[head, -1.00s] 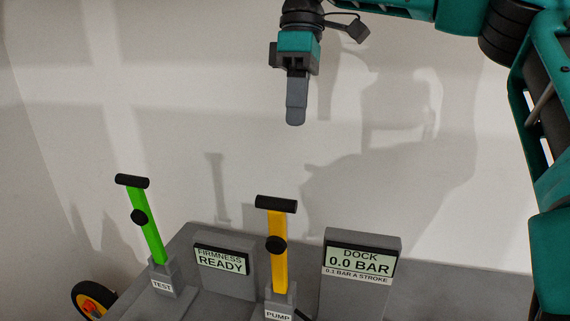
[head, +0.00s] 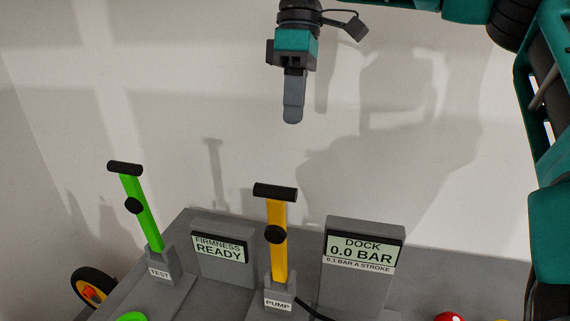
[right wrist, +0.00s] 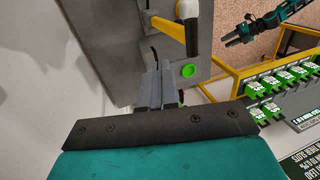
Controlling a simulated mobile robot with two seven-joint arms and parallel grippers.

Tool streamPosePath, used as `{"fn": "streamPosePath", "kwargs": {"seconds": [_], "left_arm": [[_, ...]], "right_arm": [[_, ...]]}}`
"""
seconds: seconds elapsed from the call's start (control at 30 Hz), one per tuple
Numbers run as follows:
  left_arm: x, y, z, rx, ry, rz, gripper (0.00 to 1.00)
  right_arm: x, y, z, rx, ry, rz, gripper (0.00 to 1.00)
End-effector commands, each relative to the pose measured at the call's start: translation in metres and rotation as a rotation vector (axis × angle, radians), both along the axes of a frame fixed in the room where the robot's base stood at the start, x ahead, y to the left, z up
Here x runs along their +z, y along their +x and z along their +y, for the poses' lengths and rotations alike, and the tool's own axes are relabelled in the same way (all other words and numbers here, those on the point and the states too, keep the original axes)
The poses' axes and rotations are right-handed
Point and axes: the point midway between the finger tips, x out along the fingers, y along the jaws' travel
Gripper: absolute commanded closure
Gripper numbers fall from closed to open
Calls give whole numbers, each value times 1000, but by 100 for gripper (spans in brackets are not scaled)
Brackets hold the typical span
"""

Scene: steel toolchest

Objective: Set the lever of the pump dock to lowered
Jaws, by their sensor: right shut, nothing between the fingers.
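The pump lever (head: 279,240) is a yellow bar with a black crossbar on top and a black knob partway up. It stands upright in a grey base labelled PUMP (head: 278,302), and it also shows in the right wrist view (right wrist: 166,23). The dock display (head: 362,252) beside it reads 0.0 BAR, 0.1 BAR A STROKE. My right gripper (head: 293,120) is shut and empty, pointing down above the crossbar and apart from it. A gripper on a teal arm, seemingly my left (right wrist: 230,40), is far off in the right wrist view; its jaws are unclear.
A green lever (head: 143,215) labelled TEST stands upright on the left, beside a display (head: 220,249) reading FIRMNESS READY. A red knob (head: 449,317) shows at the lower right. A wall rises behind the chest. A yellow-framed rack of green pieces (right wrist: 268,90) shows in the right wrist view.

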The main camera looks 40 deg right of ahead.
Motion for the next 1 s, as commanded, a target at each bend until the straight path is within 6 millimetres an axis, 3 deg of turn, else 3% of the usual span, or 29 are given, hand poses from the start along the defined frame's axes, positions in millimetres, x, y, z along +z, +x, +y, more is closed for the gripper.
{"fn": "streamPosePath", "kwargs": {"seconds": [0.3, 0.6, 1.0], "left_arm": [[-1, 0, 0, 0, 0, 0, 57], [0, 0, 0, 0, 0, -1, 57], [2, 3, 0, 0, 0, -7, 57]], "right_arm": [[-69, -13, 14, 1, 3, 5, 100], [-77, -34, 39, 2, 1, 0, 100], [-78, -37, 43, 0, 1, 0, 100]]}}
